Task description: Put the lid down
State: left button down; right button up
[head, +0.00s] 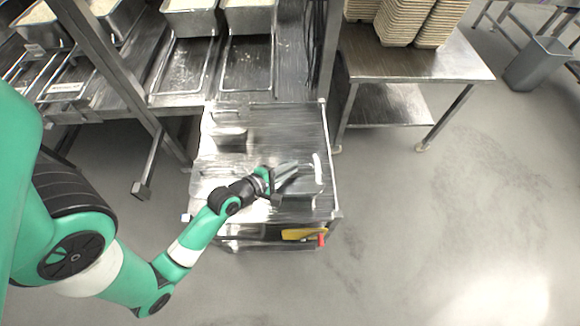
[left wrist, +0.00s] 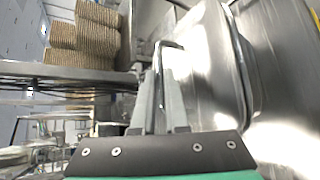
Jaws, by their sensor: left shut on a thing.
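My left gripper (head: 290,171) is above the near right part of a steel unit. It is shut on the handle of a shiny steel lid (head: 302,187). In the left wrist view the two grey fingers (left wrist: 162,85) close around the thin bent bar of the handle (left wrist: 172,45). The lid (left wrist: 205,65) fills the area right of the fingers there. The gripper hides part of the lid in the head view, and reflections blur its edges. I cannot tell whether the lid touches the unit's top. My right gripper is not in view.
The steel unit (head: 262,118) has another handled piece (head: 230,136) on its far left. A yellow item (head: 304,234) is at its front. Steel pans (head: 190,20) stand on racks behind. Stacked tan trays (head: 415,22) stand on a steel table (head: 455,65).

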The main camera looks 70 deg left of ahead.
pick_arm(q)
jog(key=shift+f, duration=0.1)
jog(key=c, duration=0.9)
grip_release()
jog(key=shift+r, duration=0.4)
jog(key=p+v, duration=0.1)
jog(key=v, duration=1.1)
jog(key=shift+r, duration=0.25)
